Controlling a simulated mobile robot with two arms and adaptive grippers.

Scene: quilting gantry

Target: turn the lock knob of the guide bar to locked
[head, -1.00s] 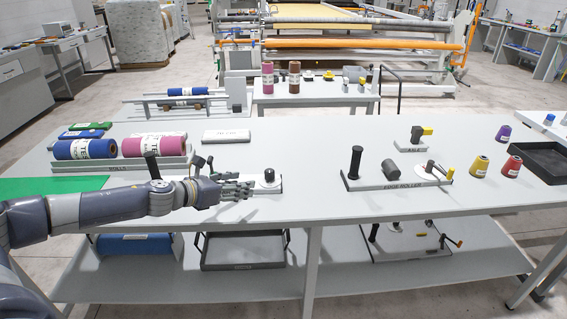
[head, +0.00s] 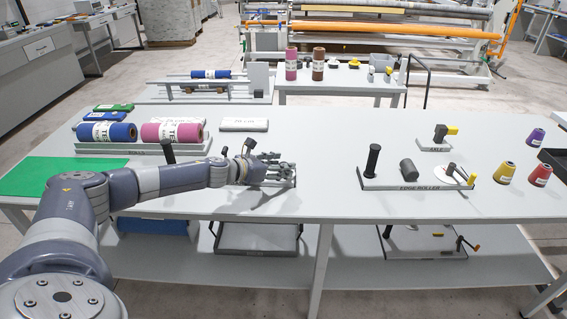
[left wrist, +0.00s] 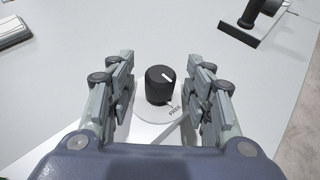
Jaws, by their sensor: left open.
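The lock knob (left wrist: 159,88) is a black cylinder with a short slanted white mark on top. It stands upright on a white round dial (left wrist: 148,114) whose small label seems to read FREE. My left gripper (left wrist: 160,64) is open in the left wrist view, with one finger on each side of the knob and a gap on both sides. In the head view my left gripper (head: 275,172) is over the right end of the guide bar's plate and hides the knob. A black upright handle (head: 168,152) stands left of the gripper. My right gripper is not in view.
Blue (head: 107,133) and pink (head: 172,132) rolls lie in a rack behind my left arm. The edge roller (head: 417,187) stands to the right, with clear table between it and my gripper. Thread cones (head: 505,172) are farther right.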

